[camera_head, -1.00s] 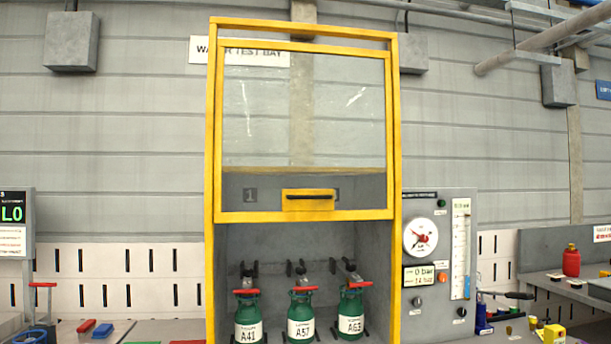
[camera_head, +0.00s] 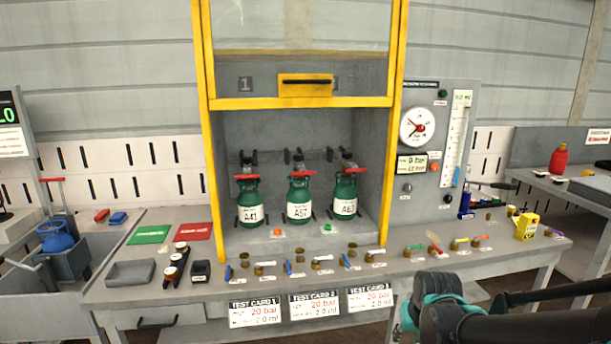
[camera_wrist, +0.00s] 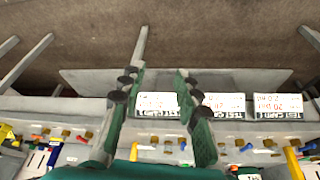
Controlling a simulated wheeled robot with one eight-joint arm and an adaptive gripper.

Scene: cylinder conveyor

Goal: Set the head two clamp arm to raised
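Three green cylinders stand side by side in the yellow-framed bay, labelled A41 (camera_head: 250,204), A57 (camera_head: 299,200) and A63 (camera_head: 344,194). A dark test head (camera_head: 298,158) sits behind and above the middle cylinder. A red bar (camera_head: 300,173) crosses the top of that cylinder. Which part is the head two clamp arm, and its position, is too small to tell. My gripper (camera_wrist: 157,76) is open and empty in the wrist view, over the bench's front edge. My arm shows at the lower right of the head view, right of and apart from the cylinders.
The bay's glazed door (camera_head: 305,86) is raised, leaving the cylinders reachable below it. Small fittings line the bench front above the test cards (camera_head: 313,304). A gauge panel (camera_head: 432,160) stands right of the bay. A grey tray (camera_head: 131,273) lies at the left.

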